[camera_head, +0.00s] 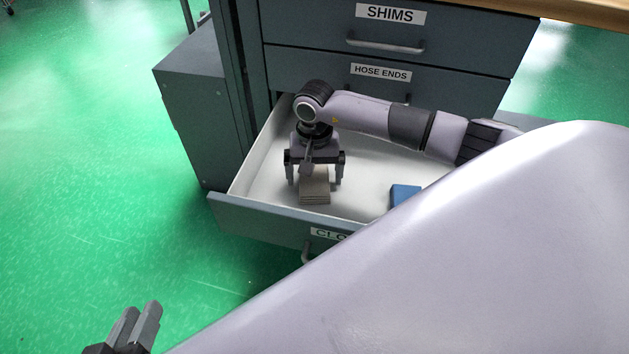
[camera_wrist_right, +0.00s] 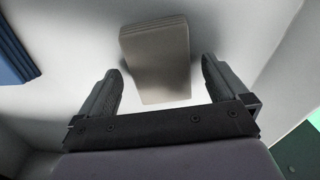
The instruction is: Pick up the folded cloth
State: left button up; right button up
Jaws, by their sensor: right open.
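The folded cloth (camera_head: 314,190) is a beige-grey layered block lying in the open white drawer (camera_head: 258,165), near its left front part. My right gripper (camera_head: 314,184) is over it, pointing down, with its fingers on either side. In the right wrist view the cloth (camera_wrist_right: 157,62) shows between and beyond the two open fingers (camera_wrist_right: 160,88), with gaps on both sides and nothing gripped. My left gripper (camera_head: 138,322) is at the bottom left above the green floor, far from the drawer. Its two fingers look close together.
A blue folded item (camera_head: 404,194) lies in the same drawer to the right; it also shows in the right wrist view (camera_wrist_right: 14,54). The drawer's front panel (camera_head: 270,222) and side walls surround the cloth. Closed drawers labelled SHIMS (camera_head: 390,13) and HOSE ENDS (camera_head: 381,73) are above.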

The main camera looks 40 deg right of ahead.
aim_at(315, 178)
jog(key=c, duration=1.1)
jog(key=shift+o, duration=0.2)
jog(key=shift+r+p, duration=0.3)
jog(key=shift+r, duration=0.3)
pick_arm(q)
jog(key=a+y+p, duration=0.1)
jog(key=s+a+r+p, duration=0.1)
jog(key=p, duration=0.1)
jog(key=a+m+y+p, duration=0.1)
jog(key=a+p, duration=0.1)
jog(key=shift+s+r+y, duration=0.2)
jog(key=shift+y, duration=0.1)
pick_arm(e)
notch_tip(315, 178, up, 19)
jog(key=shift+f, duration=0.1)
